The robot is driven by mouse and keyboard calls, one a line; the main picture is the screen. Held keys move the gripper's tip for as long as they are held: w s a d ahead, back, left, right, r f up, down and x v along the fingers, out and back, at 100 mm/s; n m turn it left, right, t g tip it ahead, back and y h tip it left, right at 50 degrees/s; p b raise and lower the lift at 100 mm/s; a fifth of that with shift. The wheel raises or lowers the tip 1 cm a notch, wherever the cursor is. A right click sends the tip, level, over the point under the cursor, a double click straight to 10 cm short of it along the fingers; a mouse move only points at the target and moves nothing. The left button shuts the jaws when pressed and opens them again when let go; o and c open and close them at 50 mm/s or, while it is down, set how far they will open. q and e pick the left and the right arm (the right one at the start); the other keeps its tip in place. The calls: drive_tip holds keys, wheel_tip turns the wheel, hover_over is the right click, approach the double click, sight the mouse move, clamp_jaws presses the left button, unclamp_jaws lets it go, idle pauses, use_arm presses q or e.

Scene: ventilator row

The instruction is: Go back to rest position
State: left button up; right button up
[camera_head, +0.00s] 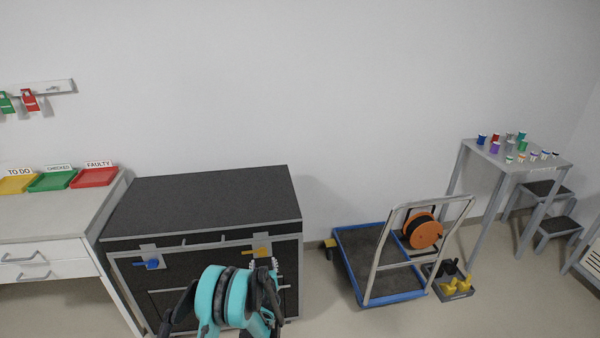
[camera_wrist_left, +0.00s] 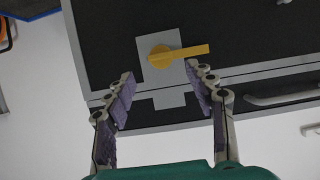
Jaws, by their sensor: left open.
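My left gripper (camera_wrist_left: 165,95) is open in the left wrist view, with its two purple-padded fingers apart and nothing between them. A yellow handle (camera_wrist_left: 180,52) on a grey square plate lies just beyond the fingertips, apart from them. In the head view my left gripper (camera_head: 262,268) is in front of the dark cabinet (camera_head: 200,200), just below the yellow handle (camera_head: 258,252). Its teal wrist hides part of the cabinet's front. A blue handle (camera_head: 150,264) sits at the left of the same front. My right gripper is in neither view.
A white drawer desk (camera_head: 45,222) with yellow, green and red (camera_head: 94,177) trays stands at the left. At the right are a blue trolley (camera_head: 350,260) with an orange reel (camera_head: 424,232), a tall table (camera_head: 510,158) with small containers, and a step stool (camera_head: 555,226).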

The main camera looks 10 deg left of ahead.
use_arm(q)
drive_tip(key=s+r+g, duration=0.1)
drive_tip(key=s+r, duration=0.3)
drive_tip(key=r, duration=0.3)
drive_tip(key=s+r+m+g+h, duration=0.1)
drive_tip(key=s+r, duration=0.4)
drive_tip(key=r, duration=0.2)
drive_tip(key=s+r+g, duration=0.1)
drive_tip(key=s+r, duration=0.3)
drive_tip(key=r, duration=0.4)
drive_tip(key=s+d+r+m+g+h, duration=0.1)
drive_tip(key=s+d, duration=0.1)
drive_tip(key=s, duration=1.2)
drive_tip(key=s+d+m+g+h, duration=0.1)
drive_tip(key=s+d, duration=0.1)
drive_tip(key=s, duration=1.3)
drive_tip(key=shift+d+r+g+h, duration=0.2)
drive_tip(key=shift+r+g+h, duration=0.1)
drive_tip(key=shift+r+g, duration=0.1)
drive_tip(key=shift+w, duration=0.1)
